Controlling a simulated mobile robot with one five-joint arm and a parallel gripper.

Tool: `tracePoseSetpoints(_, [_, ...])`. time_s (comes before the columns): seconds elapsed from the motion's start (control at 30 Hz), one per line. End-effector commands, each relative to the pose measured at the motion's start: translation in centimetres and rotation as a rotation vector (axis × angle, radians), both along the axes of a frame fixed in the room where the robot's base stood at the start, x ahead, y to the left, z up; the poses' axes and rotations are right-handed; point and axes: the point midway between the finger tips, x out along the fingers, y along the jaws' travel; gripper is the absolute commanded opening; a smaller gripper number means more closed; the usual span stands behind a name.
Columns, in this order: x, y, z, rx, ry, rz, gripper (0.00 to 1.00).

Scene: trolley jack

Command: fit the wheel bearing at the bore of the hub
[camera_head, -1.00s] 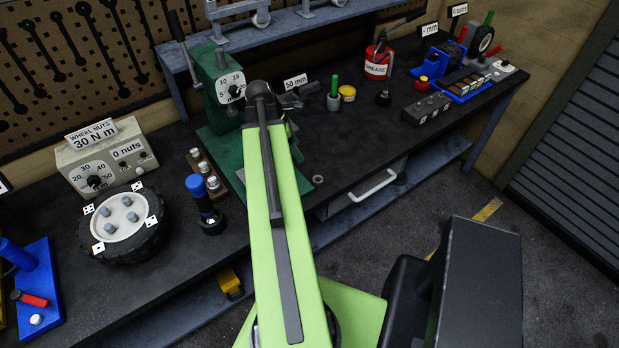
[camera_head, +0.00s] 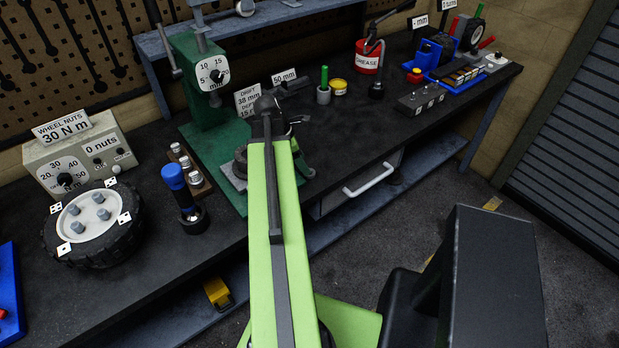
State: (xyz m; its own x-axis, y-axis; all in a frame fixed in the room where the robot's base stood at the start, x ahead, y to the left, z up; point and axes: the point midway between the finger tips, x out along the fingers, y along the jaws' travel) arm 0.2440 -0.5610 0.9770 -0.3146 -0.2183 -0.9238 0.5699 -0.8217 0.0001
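A dark round part that looks like the hub (camera_head: 239,164) sits on the base of the green press (camera_head: 190,80), partly hidden behind my light-green arm. Its bore does not show clearly. I cannot make out the wheel bearing.
Left of the press base stand a tray of metal pieces (camera_head: 188,165) and a blue-topped tool (camera_head: 180,190). A wheel (camera_head: 92,228) lies farther left. The bench (camera_head: 345,130) is clear right of my gripper.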

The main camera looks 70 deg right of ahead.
Motion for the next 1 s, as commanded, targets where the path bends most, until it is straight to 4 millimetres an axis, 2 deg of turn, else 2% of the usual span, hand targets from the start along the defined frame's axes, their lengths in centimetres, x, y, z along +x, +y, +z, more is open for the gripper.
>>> tracePoseSetpoints(0.03, [-0.3, -0.1, -1.2, 0.000, 0.000, -0.001, 0.61])
tracePoseSetpoints(0.23, [-1.5, -0.7, -4.4, 0.000, 0.000, -0.001, 0.61])
tracePoseSetpoints(0.5, [-1.7, -0.9, -4.2, 0.000, 0.000, -0.001, 0.61])
tracePoseSetpoints(0.9, [-1.7, -0.9, -4.2, 0.000, 0.000, -0.001, 0.09])
tracePoseSetpoints(0.97, [-1.7, -0.9, -4.2, 0.000, 0.000, -0.001, 0.01])
tracePoseSetpoints(1.0, [-1.7, -0.9, -4.2, 0.000, 0.000, -0.001, 0.00])
